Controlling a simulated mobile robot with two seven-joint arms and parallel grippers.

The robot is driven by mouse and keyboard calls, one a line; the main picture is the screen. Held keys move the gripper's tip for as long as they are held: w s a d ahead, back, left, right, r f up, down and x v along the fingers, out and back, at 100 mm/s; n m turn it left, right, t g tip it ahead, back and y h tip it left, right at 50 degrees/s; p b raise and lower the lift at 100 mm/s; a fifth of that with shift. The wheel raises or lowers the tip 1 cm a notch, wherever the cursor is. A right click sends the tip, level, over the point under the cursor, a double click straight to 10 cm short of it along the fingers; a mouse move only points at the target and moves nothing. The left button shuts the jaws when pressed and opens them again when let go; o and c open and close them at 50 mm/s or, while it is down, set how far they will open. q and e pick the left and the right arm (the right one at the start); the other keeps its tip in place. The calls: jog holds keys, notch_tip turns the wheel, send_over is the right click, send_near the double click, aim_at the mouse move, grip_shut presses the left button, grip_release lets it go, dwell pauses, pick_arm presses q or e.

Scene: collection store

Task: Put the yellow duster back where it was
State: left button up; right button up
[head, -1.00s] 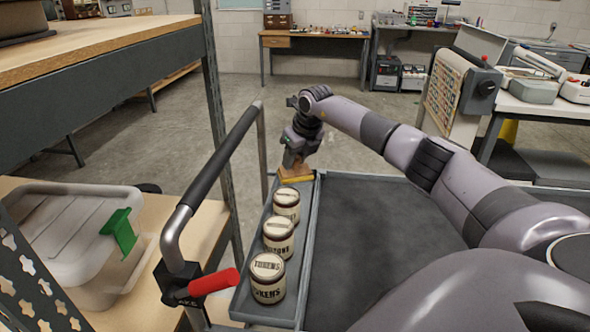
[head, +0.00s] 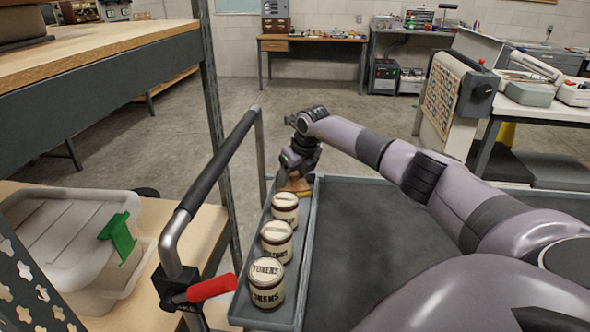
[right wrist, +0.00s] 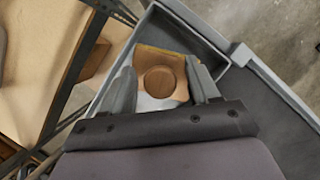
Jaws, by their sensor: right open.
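The yellow duster (head: 297,190) appears as a small tan-yellow patch at the far end of the narrow grey side tray, beyond the jars. In the right wrist view, a tan and yellow piece (right wrist: 150,55) lies in the tray corner, with a round brown wooden knob (right wrist: 160,80) over its middle; I cannot tell whether they are one object. My right gripper (head: 296,176) points down over it. In the right wrist view its open fingers (right wrist: 161,72) stand on either side of the knob. My left gripper is not in view.
Three cream and brown jars (head: 277,240) stand in a row in the side tray (head: 309,235). The large grey cart tray (head: 365,240) is empty. A cart handle (head: 220,160) with a red grip rises at left, near a shelf holding a lidded plastic box (head: 70,240).

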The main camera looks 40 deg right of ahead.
jog(key=v, duration=1.2)
jog(key=shift+b, duration=0.35)
jog(key=shift+s, duration=0.1)
